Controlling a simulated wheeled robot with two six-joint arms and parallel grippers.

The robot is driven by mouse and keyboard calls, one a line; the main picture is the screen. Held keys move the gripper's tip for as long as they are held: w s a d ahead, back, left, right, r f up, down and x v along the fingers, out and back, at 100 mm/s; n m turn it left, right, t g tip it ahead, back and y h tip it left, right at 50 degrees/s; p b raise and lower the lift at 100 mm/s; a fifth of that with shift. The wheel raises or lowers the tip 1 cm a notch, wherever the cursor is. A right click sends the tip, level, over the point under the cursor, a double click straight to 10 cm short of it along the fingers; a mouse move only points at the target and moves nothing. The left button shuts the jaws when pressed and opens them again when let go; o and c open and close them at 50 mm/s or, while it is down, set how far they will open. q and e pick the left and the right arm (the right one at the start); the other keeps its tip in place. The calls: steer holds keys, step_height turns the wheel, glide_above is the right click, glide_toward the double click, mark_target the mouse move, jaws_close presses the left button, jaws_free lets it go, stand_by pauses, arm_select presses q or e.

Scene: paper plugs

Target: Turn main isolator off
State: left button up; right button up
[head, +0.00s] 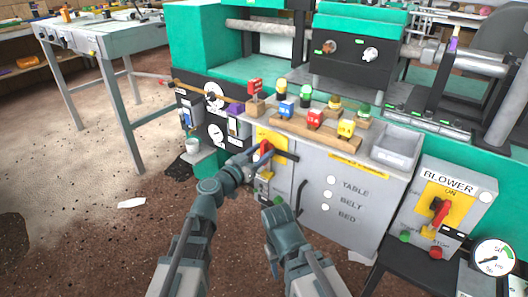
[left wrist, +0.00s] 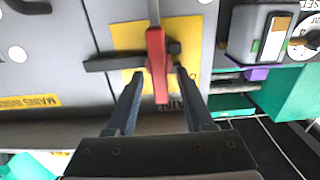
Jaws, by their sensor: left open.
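The main isolator is a red handle (left wrist: 157,62) on a yellow plate (left wrist: 128,37), on the front of the grey cabinet. The red handle also shows in the head view (head: 266,148), partly covered by my gripper. A dark bar (left wrist: 112,62) crosses the plate behind the handle. My left gripper (left wrist: 160,76) is open, with one finger on each side of the red handle; I cannot tell whether either finger touches it. My right gripper (head: 278,216) is lower, in front of the cabinet, apart from the isolator; its fingers are not clear.
A grey cabinet (head: 375,205) carries buttons marked TABLE, BELT and BED. Coloured blocks stand on a wooden strip (head: 325,138) on top. A blower box (head: 468,205) with a red switch stands at the right. A workbench (head: 105,35) is at the back left. Floor at left is mostly open.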

arm_select(q)
jaws_close()
stand_by(1.4)
